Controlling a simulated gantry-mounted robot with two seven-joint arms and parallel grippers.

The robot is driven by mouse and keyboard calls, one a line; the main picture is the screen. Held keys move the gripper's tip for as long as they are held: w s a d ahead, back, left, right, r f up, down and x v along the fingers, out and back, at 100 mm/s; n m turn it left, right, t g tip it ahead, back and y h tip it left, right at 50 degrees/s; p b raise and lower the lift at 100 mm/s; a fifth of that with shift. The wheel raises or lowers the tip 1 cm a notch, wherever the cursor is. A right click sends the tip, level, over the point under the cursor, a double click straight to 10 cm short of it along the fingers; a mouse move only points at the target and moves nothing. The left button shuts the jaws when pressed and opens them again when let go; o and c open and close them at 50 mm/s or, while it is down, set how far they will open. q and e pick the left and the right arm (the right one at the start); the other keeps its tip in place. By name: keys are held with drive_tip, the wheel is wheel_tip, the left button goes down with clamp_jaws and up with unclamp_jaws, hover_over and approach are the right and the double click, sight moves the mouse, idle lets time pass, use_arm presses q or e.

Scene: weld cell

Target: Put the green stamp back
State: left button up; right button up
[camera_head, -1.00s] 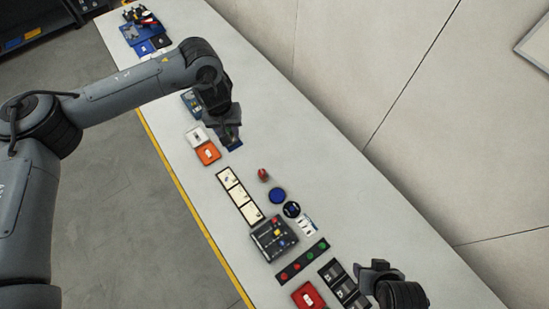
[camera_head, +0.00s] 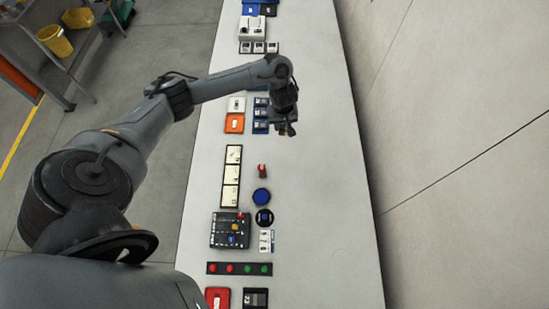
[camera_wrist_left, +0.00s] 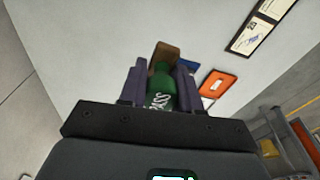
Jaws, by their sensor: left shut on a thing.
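My left gripper (camera_head: 287,130) is shut on a green stamp with white lettering; the stamp (camera_wrist_left: 161,90) shows between the fingers in the left wrist view. A brown block-like part (camera_wrist_left: 163,54) shows just beyond it; I cannot tell whether it belongs to the stamp. In the head view the gripper is above the table, right of a blue holder (camera_head: 260,127), and mostly hides the stamp. A red stamp (camera_head: 262,171) stands on the table nearer to me. A dark strip (camera_head: 239,268) with red and green round spots lies further down. My right gripper is out of view.
An orange tray (camera_head: 234,123) and a framed card strip (camera_head: 231,176) are on the left. The table's right side (camera_head: 325,200) is clear.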

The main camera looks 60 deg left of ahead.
use_arm(q)
drive_tip(key=b, duration=0.1)
hover_over(263, 156)
wheel_tip(263, 156, down, 7)
drive_tip(key=shift+n, duration=0.3)
drive_tip(key=f, duration=0.3)
drive_tip(key=f+b, duration=0.1)
drive_tip(key=shift+s+d+f, duration=0.15)
drive_tip(key=shift+s+d, duration=0.1)
drive_tip(key=shift+f+b, duration=0.6)
drive_tip(key=shift+f, duration=1.7)
drive_tip(key=shift+w, duration=0.1)
drive_tip(key=shift+f, duration=0.2)
drive_tip(key=o, duration=0.9)
drive_tip(key=shift+c, duration=0.2)
